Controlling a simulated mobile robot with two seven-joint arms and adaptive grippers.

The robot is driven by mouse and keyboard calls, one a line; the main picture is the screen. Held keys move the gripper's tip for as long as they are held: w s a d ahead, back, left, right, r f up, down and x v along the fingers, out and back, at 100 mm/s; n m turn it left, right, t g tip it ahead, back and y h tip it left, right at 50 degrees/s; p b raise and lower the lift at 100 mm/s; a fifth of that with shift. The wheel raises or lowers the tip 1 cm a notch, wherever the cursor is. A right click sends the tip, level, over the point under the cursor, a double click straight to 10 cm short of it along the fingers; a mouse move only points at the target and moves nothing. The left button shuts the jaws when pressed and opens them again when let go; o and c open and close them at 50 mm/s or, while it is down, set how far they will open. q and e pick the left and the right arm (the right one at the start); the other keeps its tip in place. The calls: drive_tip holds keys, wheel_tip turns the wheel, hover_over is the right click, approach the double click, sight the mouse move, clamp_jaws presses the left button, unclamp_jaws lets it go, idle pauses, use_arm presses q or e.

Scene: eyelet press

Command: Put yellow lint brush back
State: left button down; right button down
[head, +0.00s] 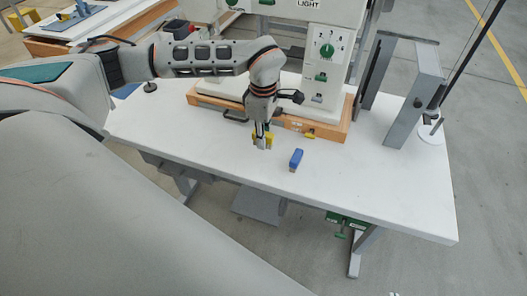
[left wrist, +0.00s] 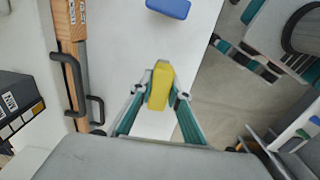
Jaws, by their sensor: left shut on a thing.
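The yellow lint brush (left wrist: 160,84) is between the two fingers of my left gripper (left wrist: 162,98) in the left wrist view. The gripper is shut on it. In the head view my left gripper (head: 263,142) points down over the white table, and a bit of the yellow brush (head: 269,138) shows at its fingertips. I cannot tell whether the brush touches the table. My right gripper is not in view.
A blue block-like object (head: 296,158) is on the white table (head: 380,180), right of the gripper; it also shows in the wrist view (left wrist: 168,8). The press stands on a wooden base (head: 330,131) behind. A small yellow piece (head: 309,136) is at its front edge. The front right table is clear.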

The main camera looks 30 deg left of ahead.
sight(263, 159)
use_arm(q)
drive_tip(key=shift+f, duration=3.3)
drive_tip(key=c, duration=1.9)
unclamp_jaws()
drive_tip(key=shift+f, duration=0.15)
wheel_tip(263, 159, up, 12)
drive_tip(key=shift+r, duration=0.15)
